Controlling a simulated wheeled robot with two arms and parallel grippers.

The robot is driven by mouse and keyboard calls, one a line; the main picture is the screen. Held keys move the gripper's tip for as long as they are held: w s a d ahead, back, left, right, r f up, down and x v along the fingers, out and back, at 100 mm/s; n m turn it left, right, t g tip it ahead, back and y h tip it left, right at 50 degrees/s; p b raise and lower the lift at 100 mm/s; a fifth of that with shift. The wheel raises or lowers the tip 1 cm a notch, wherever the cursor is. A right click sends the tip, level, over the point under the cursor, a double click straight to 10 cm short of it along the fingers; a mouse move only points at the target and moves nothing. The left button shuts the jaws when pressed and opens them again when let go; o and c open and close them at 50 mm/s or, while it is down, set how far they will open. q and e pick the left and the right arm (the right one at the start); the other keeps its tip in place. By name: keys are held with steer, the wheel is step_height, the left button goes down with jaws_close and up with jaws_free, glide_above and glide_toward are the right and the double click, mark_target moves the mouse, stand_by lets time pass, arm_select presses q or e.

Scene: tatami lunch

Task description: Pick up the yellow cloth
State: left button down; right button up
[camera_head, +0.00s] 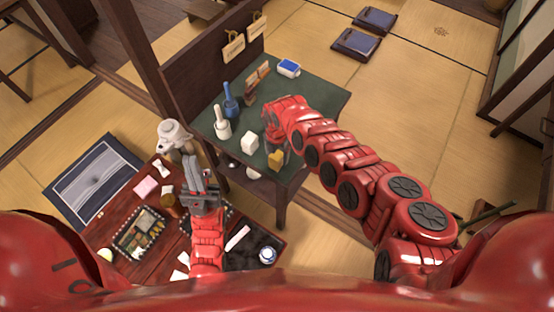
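A small yellow piece, likely the yellow cloth (276,159), lies near the front edge of the green-topped table. My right arm reaches over the table from the right and bends down above it. My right gripper (273,141) points down just above or at the yellow piece; its fingers are mostly hidden, and I cannot tell whether they touch it. My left gripper (196,172) is over the low red-brown table, away from the cloth. Its grey fingers point up the picture and look close together, but any gap between them is unclear.
On the green table (318,98) stand a white block (250,141), a white bottle (222,128), a blue bottle (230,100) and a blue-and-white box (289,68). A dark wooden panel (205,70) borders its left side. The low table (115,262) holds a food box (139,232).

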mark_target(278, 153)
jaws_close()
steer(key=shift+r, duration=0.15)
steer(key=shift+w+r, duration=0.15)
steer(key=shift+r, duration=0.4)
step_height(278, 153, up, 2)
steer(key=shift+d+b, duration=0.15)
steer(key=shift+b, duration=0.35)
steer(key=s+a+p, duration=0.2)
steer(key=s+p, duration=0.1)
steer(key=s, duration=0.4)
steer(key=s+a+r+p, duration=0.1)
steer(key=s+a+p, duration=0.2)
steer(key=s, duration=0.5)
steer(key=shift+s+a+r, duration=0.25)
steer(key=shift+r, duration=0.05)
